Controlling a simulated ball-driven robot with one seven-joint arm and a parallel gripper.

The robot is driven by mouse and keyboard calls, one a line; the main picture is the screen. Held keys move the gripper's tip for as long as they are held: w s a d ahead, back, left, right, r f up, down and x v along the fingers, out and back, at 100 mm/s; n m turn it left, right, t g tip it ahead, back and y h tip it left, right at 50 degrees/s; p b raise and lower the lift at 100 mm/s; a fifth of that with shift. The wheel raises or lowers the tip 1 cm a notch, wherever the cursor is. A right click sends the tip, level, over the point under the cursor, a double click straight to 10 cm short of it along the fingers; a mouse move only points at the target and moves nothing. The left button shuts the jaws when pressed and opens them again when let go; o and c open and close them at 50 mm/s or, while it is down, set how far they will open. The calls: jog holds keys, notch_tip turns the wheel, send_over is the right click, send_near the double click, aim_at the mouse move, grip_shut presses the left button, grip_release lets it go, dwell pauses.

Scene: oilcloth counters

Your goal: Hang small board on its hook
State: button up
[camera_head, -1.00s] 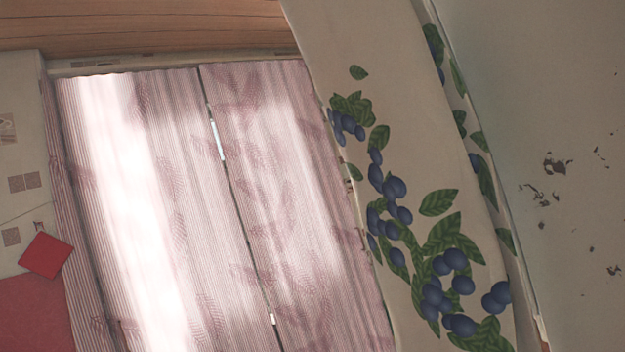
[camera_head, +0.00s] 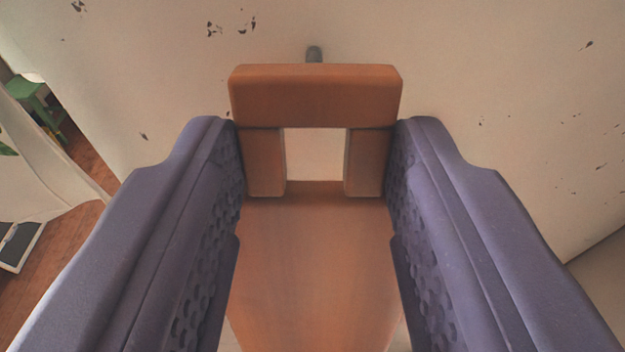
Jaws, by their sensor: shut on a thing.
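The small board (camera_head: 315,270) is brown and wooden, with a square opening near its top end. My gripper (camera_head: 316,165) is shut on the board, with one purple finger on each side of its upper part. The board's lower end is cut off by the frame.
The pale wall (camera_head: 480,110) with dark chipped spots fills most of the view. At the left are a green stool (camera_head: 38,98), a wooden floor (camera_head: 62,242) and a dark flat object with a light rim (camera_head: 18,243).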

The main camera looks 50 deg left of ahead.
aim_at(313, 126)
jog(key=shift+b+x, duration=0.95)
jog(key=shift+x, duration=0.95)
jog(key=shift+w+a+f, duration=0.25)
jog(key=shift+a, duration=0.15)
jog(key=o, duration=1.2)
jog(key=shift+o, duration=0.2)
